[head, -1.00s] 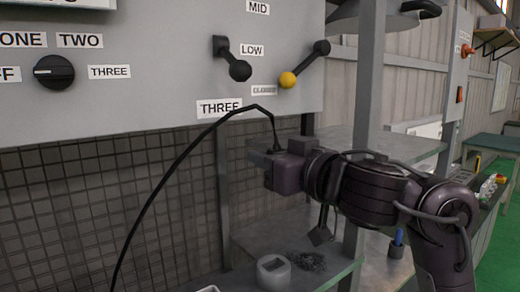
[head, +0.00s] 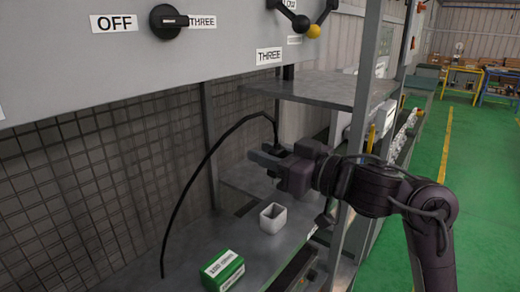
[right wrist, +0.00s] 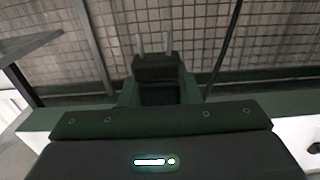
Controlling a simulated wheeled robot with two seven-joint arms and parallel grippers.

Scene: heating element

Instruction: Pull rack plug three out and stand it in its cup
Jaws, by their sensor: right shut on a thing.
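My right gripper (head: 268,158) is shut on the dark plug (right wrist: 156,68), below the panel and above the bench. In the right wrist view, the plug sits between the fingertips (right wrist: 158,85), with two metal pins pointing away from the gripper. In the head view the plug is mostly hidden by the gripper. A black cable (head: 196,178) arcs up from the bench and comes down to the gripper. A white square cup (head: 273,218) stands open on the bench below the gripper, apart from it. My left gripper is not in view.
The panel above carries a THREE label (head: 269,56) and a black knob (head: 168,21) turned toward THREE. A green box (head: 222,270) lies left of the cup. A grey shelf (head: 315,90) and an upright post (head: 366,80) stand behind and beside the arm.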

